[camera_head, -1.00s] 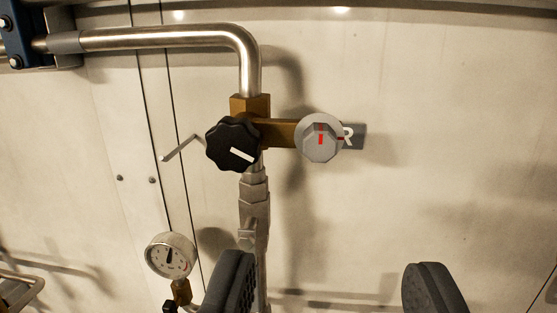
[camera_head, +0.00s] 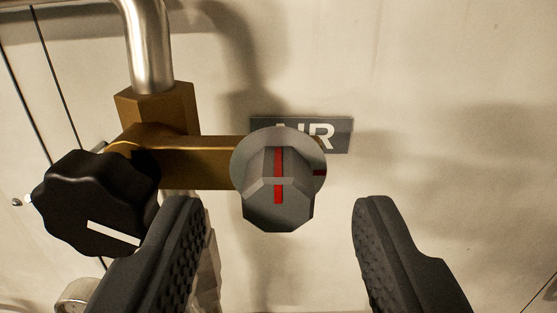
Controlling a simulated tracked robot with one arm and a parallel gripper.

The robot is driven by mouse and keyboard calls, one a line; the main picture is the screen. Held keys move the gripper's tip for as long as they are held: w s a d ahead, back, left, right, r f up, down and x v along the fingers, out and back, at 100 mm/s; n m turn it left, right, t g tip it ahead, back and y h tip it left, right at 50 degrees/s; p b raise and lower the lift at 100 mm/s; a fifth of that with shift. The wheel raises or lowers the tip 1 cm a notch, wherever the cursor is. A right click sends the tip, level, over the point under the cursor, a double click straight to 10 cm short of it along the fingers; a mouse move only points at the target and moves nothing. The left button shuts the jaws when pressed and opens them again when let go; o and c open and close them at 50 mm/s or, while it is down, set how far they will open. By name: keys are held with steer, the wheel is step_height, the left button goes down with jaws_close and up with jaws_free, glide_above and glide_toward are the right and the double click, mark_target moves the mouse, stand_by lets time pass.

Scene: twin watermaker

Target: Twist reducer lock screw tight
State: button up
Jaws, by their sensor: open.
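A grey faceted knob (camera_head: 279,200) with a red line sits on a round grey disc at the right end of a brass arm (camera_head: 200,160). I take it for the lock screw, though no label on it says so. The red line runs up and down, and a small red mark shows on the disc's right edge. My gripper (camera_head: 280,215) is open and empty. Its dark ribbed fingers stand left and right of the knob, nearer the camera, with a gap on both sides. They do not appear to touch it.
A black lobed knob (camera_head: 85,200) with a white line is close to my left finger. A steel pipe (camera_head: 148,45) enters the brass block (camera_head: 155,108) from above. An "AIR" plate (camera_head: 335,137) is on the wall behind. A gauge (camera_head: 78,293) shows partly at lower left. The right side is clear.

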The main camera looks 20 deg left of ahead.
steer(key=shift+x, duration=1)
